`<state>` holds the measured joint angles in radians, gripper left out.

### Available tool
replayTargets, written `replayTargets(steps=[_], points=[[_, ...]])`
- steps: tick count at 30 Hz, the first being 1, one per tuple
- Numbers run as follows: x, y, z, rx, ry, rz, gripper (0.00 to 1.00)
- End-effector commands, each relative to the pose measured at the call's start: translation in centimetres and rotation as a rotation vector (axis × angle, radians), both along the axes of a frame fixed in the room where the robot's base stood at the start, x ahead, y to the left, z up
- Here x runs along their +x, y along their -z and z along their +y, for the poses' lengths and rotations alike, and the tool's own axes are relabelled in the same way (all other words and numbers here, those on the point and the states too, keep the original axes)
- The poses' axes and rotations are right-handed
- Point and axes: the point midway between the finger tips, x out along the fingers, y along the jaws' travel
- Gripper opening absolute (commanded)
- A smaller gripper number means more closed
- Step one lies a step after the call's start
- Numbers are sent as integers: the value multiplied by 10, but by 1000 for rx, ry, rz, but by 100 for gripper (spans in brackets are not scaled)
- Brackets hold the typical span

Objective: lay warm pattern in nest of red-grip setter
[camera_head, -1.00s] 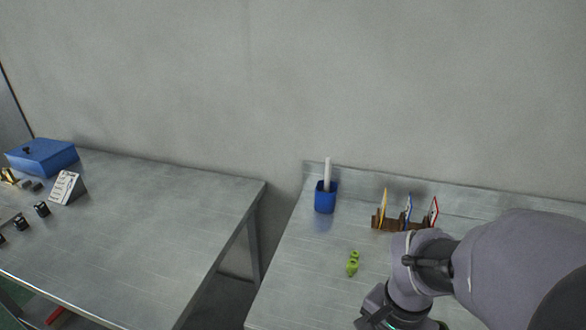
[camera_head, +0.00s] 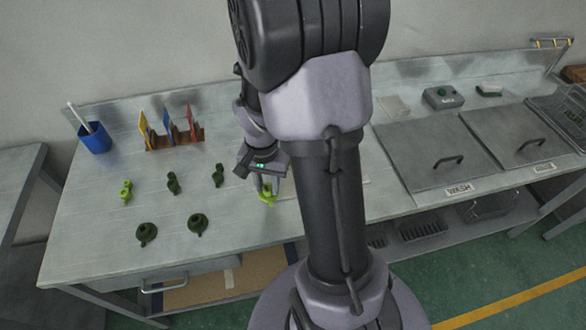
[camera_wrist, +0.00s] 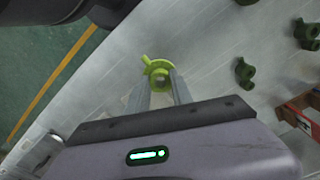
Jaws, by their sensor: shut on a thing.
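My gripper (camera_head: 268,187) is shut on a lime-green pattern (camera_head: 267,199), a ring with a small stem, low over the right table; whether it touches the tabletop is unclear. The wrist view shows the same pattern (camera_wrist: 158,66) between my fingertips (camera_wrist: 160,82). The red-grip setter (camera_head: 193,123) stands at the right end of a brown rack (camera_head: 176,143), left of and behind my gripper. A blue setter (camera_head: 168,124) and a yellow setter (camera_head: 146,131) share the rack. The setters' nests are too small to make out.
Several dark green patterns (camera_head: 197,223) and another lime-green one (camera_head: 125,192) lie left of my gripper. A blue cup (camera_head: 95,138) with a white stick stands at the back left. Lidded basins (camera_head: 440,155), one labelled WASH, are at the right.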

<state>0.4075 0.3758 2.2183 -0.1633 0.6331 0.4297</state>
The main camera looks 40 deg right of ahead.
Motion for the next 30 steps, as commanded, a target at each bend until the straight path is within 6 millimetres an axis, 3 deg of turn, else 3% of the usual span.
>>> replayTargets(steps=[3, 6, 9, 11, 17, 27, 28, 30], points=[[10, 7, -42, 0, 7, -1, 0], [18, 9, -71, 0, 4, 0, 0], [22, 10, -87, 1, 3, 1, 0], [24, 12, -92, 1, 0, 1, 0], [23, 46, -93, 2, -1, 2, 0], [24, 48, -92, 1, 0, 1, 0], [24, 48, -92, 1, 0, 1, 29], [24, 47, -92, 1, 0, 1, 43]])
